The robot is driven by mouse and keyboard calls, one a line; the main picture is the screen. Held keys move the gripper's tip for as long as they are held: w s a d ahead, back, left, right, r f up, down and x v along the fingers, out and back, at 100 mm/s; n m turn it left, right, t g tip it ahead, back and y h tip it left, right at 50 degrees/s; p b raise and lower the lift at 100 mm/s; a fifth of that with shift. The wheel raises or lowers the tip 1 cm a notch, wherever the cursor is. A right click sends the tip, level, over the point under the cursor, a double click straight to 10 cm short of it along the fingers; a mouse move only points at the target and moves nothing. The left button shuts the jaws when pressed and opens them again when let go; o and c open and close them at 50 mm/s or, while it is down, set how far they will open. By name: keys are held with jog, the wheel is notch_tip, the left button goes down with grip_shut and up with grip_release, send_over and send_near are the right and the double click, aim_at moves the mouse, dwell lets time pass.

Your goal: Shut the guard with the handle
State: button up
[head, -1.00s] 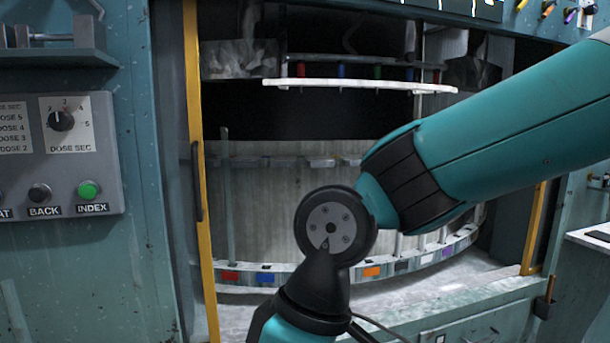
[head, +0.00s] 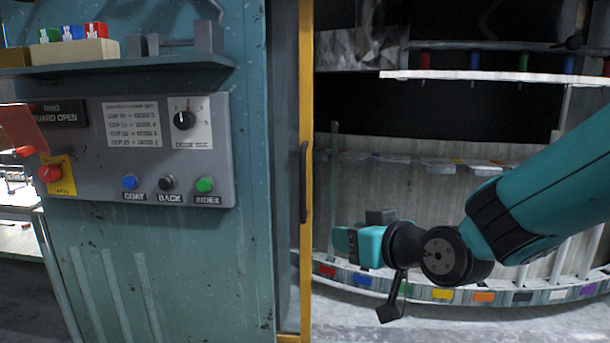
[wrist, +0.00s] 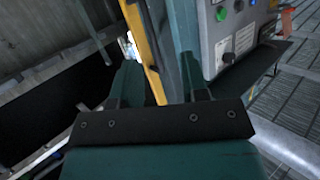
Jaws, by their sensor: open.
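The guard's yellow edge post (head: 306,120) stands upright at the left side of the machine opening, which is uncovered. A dark upright handle (head: 303,182) is fixed on the post. My gripper (head: 340,241) is right of the post and a little lower than the handle, pointing left, apart from the handle in the picture. In the wrist view my gripper (wrist: 160,78) is open, its two teal fingers spread. The yellow post (wrist: 143,45) shows beyond and between them, with a dark strip along it that may be the handle. I see nothing held.
A grey control panel (head: 140,150) with knobs and buttons is left of the post, under a shelf (head: 120,64) with small boxes. Behind my arm is a round rack (head: 400,287) with coloured labels.

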aim_at(305, 187)
jog(key=w+a+t+p, duration=0.1)
jog(key=w+a+p, duration=0.1)
jog(key=w, duration=0.4)
jog(key=w+a+r+t+p, duration=0.1)
jog(key=w+a+p, duration=0.2)
jog(key=w+a, duration=0.1)
jog(key=w+a+r+t+p, duration=0.1)
jog(key=w+a+p, duration=0.2)
jog(key=w, duration=0.4)
jog(key=shift+w+r+t, duration=0.2)
jog(key=shift+w+t, duration=0.1)
jog(key=shift+w, duration=0.05)
jog(key=shift+w+a+f+p, duration=0.1)
jog(key=shift+w+a+p, duration=0.3)
jog(key=shift+w, duration=0.2)
jog(key=shift+c, duration=0.2)
grip_shut()
